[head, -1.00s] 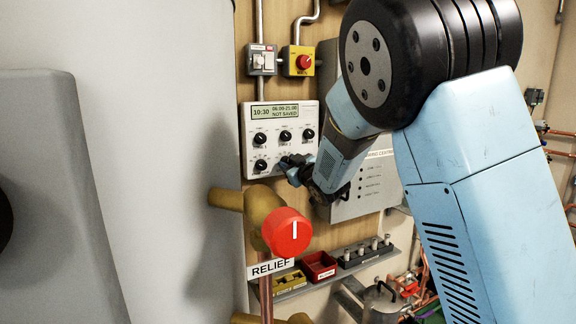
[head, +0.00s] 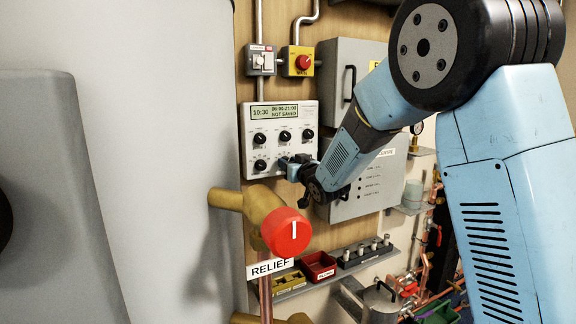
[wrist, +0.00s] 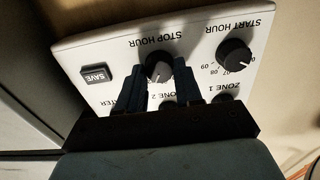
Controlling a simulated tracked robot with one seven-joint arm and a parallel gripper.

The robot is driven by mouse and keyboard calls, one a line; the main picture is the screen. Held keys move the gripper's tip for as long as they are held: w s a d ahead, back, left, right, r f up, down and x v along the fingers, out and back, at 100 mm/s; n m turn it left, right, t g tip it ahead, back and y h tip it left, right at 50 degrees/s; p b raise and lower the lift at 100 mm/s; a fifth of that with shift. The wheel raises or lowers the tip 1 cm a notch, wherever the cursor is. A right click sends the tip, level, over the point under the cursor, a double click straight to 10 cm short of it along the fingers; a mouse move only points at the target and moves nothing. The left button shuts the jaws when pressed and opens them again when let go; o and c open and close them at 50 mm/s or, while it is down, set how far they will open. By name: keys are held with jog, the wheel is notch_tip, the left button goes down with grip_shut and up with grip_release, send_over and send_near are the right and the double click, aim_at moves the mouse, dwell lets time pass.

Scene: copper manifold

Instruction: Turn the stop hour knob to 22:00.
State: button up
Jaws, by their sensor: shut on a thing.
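The control panel (head: 249,150) is a white box on the wooden board, with a small display (head: 274,112). The display appears to read 10:30, 06:00-21:00 and NOT SAVED; its digits are small. The stop hour knob (wrist: 158,66) is black and round with a pale pointer, and shows upside down in the wrist view. My gripper (wrist: 159,79) has one dark finger on each side of this knob and is shut on it. In the head view my gripper (head: 289,164) covers most of the knob at the panel's lower row. The hour scale around the knob is largely hidden.
The start hour knob (wrist: 234,56) and the SAVE button (wrist: 96,75) flank the stop hour knob. The zone knobs (head: 285,137) are above it. A red relief knob (head: 286,232) on a brass pipe stands in front, below the panel. A grey box (head: 366,185) is close on the right.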

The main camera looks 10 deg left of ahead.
jog(key=shift+s+f, duration=0.1)
jog(key=shift+f, duration=0.1)
jog(key=o, duration=1)
jog(key=shift+r, duration=0.15)
jog(key=shift+d, duration=0.1)
jog(key=v, duration=1.3)
jog(key=shift+s+d, duration=0.2)
jog(key=shift+s, duration=0.05)
